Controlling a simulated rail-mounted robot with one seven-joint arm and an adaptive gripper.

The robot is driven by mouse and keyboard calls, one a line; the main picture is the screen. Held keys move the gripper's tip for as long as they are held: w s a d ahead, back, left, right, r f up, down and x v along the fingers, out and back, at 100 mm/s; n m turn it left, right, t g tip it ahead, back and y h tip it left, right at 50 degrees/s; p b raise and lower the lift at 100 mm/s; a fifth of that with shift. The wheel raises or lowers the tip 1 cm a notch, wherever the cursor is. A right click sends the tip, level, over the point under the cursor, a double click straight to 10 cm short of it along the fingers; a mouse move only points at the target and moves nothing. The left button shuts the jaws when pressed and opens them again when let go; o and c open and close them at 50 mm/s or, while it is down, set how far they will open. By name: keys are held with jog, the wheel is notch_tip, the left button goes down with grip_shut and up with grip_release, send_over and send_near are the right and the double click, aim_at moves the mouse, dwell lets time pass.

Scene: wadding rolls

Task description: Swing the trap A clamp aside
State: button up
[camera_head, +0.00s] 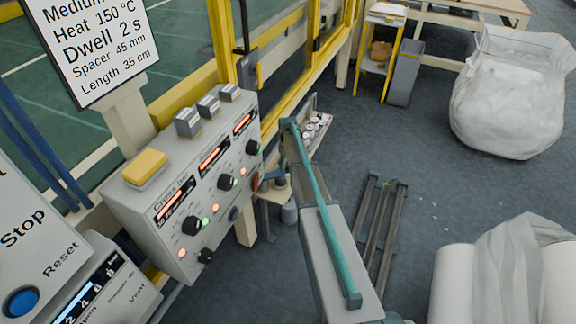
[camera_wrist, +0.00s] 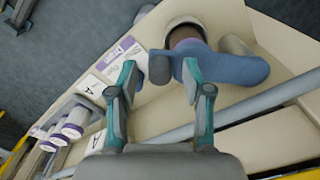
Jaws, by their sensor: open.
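My gripper (camera_wrist: 158,82) is open in the wrist view, with its two teal-and-grey fingers apart. A small grey rounded knob (camera_wrist: 159,68) shows between the fingertips; I cannot tell whether either finger touches it. A blue rounded arm-like piece (camera_wrist: 230,70), which looks like the clamp, extends right from near the right fingertip. It lies across a dark round opening or cylinder (camera_wrist: 184,35) set in a cream surface. White cards marked A (camera_wrist: 97,88) lie to the left of the fingers. The gripper is not clearly visible in the head view.
In the wrist view, a grey bar (camera_wrist: 250,105) crosses the cream surface, and white rolls (camera_wrist: 75,122) with purple ends lie at the left. In the head view, a control panel (camera_head: 190,205) stands left, a white bag (camera_head: 510,100) upper right, and floor rails (camera_head: 380,225) right of centre.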

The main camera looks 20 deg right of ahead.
jog(key=shift+c, duration=0.2)
grip_shut()
jog(key=shift+s, duration=0.15)
